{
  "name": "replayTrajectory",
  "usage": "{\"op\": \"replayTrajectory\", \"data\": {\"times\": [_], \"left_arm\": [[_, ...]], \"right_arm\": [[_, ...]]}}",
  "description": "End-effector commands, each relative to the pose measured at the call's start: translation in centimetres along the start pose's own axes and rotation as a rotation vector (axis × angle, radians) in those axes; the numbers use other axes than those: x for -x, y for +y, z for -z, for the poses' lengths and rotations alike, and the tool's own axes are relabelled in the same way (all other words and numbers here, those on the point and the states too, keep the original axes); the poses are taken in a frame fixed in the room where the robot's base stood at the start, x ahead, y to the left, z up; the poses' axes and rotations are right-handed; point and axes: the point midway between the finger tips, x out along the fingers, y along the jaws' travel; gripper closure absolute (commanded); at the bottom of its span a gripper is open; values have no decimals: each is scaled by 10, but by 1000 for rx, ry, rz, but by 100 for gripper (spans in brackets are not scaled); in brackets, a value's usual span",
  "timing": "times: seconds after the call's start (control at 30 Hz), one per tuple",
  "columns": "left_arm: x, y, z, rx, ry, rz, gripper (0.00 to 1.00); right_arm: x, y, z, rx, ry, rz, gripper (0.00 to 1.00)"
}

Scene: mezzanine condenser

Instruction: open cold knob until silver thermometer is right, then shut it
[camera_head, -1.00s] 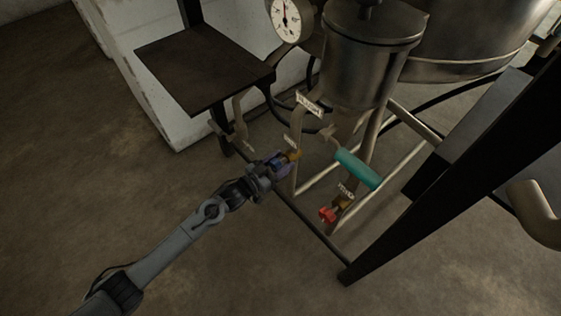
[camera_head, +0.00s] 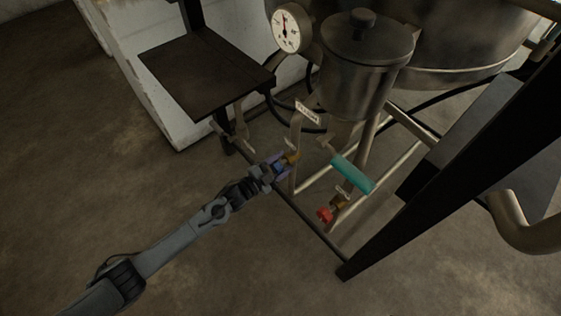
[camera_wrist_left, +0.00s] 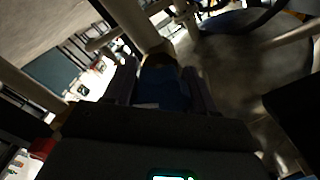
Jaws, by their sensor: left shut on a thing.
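My left gripper (camera_head: 276,169) is shut on the blue cold knob (camera_head: 279,166), at the brass valve on a thin pipe. In the left wrist view the blue knob (camera_wrist_left: 162,90) sits between the two fingers of my left gripper (camera_wrist_left: 160,85). The silver thermometer (camera_head: 291,27) is a round white dial with a metal rim, beside the lidded steel vessel. Its needle points roughly up; the scale is too small to read. My right gripper is not in view.
A red knob (camera_head: 325,215) is on a neighbouring valve at lower right. A teal handle (camera_head: 353,174) sits above it. A lidded steel vessel (camera_head: 359,75) stands behind. A dark platform (camera_head: 203,72) is at upper left, and a black beam (camera_head: 450,180) crosses the right. The floor at left is clear.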

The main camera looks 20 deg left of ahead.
Motion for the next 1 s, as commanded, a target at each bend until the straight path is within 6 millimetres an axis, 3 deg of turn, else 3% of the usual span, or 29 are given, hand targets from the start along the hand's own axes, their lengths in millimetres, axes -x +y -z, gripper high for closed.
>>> {"op": "replayTrajectory", "data": {"times": [0.03,1.0], "left_arm": [[-2,-4,7,-44,13,6,75],[-3,-2,6,-908,11,13,75]], "right_arm": [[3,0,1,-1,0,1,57],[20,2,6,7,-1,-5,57]]}}
